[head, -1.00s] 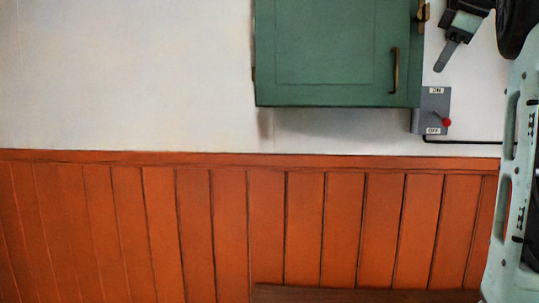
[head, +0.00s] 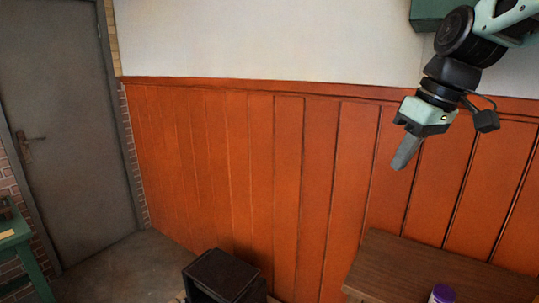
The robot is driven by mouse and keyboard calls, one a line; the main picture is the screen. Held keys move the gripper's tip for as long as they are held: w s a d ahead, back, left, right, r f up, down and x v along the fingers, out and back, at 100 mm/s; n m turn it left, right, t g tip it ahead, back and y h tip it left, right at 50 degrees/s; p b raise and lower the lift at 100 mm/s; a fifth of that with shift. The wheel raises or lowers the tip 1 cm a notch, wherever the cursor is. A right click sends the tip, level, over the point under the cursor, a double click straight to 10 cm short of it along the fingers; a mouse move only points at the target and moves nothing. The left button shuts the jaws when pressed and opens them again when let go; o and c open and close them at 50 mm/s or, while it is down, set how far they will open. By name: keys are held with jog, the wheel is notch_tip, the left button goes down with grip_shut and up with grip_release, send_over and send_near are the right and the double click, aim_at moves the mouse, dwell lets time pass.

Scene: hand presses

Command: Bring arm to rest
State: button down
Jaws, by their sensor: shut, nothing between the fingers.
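My gripper (head: 405,153) hangs from my arm at the upper right of the head view, in front of the orange wall panelling. Its fingers are together and point down and to the left. Nothing is held between them. The gripper is above and apart from the brown wooden table top (head: 415,268). The upper part of my arm runs out of the frame at the top right.
A purple-lidded container (head: 442,294) is cut off at the bottom edge. A dark box-like object (head: 222,274) stands at bottom centre. A grey door (head: 65,130) and a green table (head: 18,238) are at left. A green cabinet corner (head: 428,14) shows behind my arm.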

jog(key=s+a+f+n+g+b, duration=0.1)
jog(key=s+a+f+g+b, duration=0.15)
jog(key=s+a+f, duration=0.95)
jog(key=s+a+f+n+h+b, duration=0.1)
jog(key=s+a+f+h+b, duration=0.1)
jog(key=s+f, duration=0.8)
jog(key=shift+s, duration=0.15)
jog(key=shift+a, duration=0.1)
